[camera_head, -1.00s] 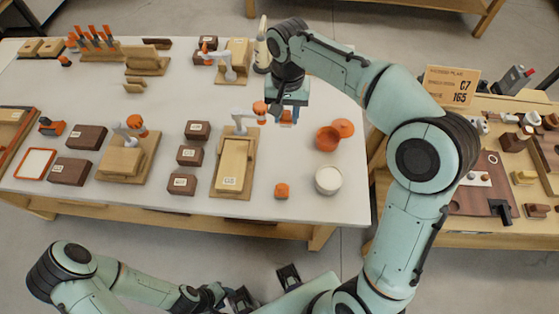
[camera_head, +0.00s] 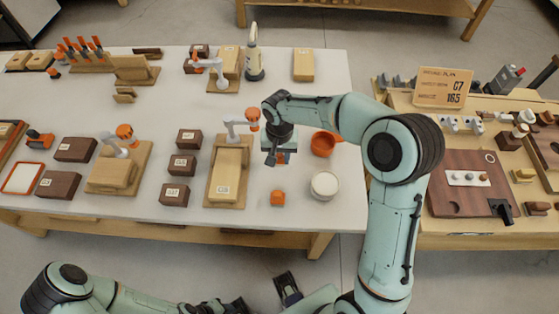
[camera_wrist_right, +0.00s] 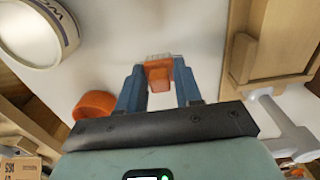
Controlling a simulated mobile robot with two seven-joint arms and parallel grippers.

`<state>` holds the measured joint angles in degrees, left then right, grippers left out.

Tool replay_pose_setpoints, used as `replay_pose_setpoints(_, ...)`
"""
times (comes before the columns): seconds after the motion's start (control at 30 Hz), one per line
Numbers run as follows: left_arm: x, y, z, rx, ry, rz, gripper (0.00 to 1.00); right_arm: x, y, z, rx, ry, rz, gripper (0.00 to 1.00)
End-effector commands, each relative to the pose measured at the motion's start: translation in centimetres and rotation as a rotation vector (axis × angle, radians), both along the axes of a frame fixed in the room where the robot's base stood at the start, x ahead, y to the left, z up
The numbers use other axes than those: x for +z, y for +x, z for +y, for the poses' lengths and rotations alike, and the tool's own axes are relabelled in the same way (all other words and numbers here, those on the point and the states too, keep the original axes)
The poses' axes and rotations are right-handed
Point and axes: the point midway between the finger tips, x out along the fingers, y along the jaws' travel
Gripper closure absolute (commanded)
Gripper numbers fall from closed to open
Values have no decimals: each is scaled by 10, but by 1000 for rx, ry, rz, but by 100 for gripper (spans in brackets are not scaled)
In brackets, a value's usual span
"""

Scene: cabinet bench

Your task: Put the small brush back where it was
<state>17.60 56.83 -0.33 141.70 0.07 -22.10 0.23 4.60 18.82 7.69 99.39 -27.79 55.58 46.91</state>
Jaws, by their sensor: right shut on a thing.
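The small brush is an orange piece (camera_wrist_right: 158,75) with a pale, thin edge at its far end, held between the blue-grey fingers of my right gripper (camera_wrist_right: 160,85) in the right wrist view. In the head view my right gripper (camera_head: 279,155) points down over the bench, between the long wooden block in its fixture and the orange bowl, with a bit of orange showing beneath it. I cannot tell its exact height above the bench.
The orange bowl (camera_head: 323,144) and a white round tub (camera_head: 325,185) stand to the right. An orange cube (camera_head: 277,198) lies in front. The wooden fixture (camera_head: 228,175) with a grey clamp is close on the left, beside several dark labelled blocks (camera_head: 182,165).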

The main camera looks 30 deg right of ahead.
Motion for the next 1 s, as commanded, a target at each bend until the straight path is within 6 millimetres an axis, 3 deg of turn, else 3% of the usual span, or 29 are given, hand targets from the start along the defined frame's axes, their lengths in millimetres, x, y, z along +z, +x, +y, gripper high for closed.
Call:
replay_pose_setpoints(0.1, -2, -1, 0, 0, 0, 1, 57, -22, -1, 0, 1, -1, 6, 94)
replay_pose_setpoints(0.2, -3, -1, 0, 0, 0, 1, 57, -31, -1, 0, 1, 0, 4, 94)
replay_pose_setpoints(0.57, -6, -2, 0, 0, 0, 2, 57, -35, -1, 0, 1, 0, 1, 94)
replay_pose_setpoints(0.6, -6, -2, 0, 0, 0, 2, 57, -34, 0, 0, 1, 0, 1, 56)
replay_pose_setpoints(0.67, -5, -2, 0, 0, 0, 2, 57, -34, 0, 0, 1, 0, 1, 40)
replay_pose_setpoints(1.0, -3, -1, 0, 0, 0, 1, 57, -30, 0, 0, 0, 0, 1, 40)
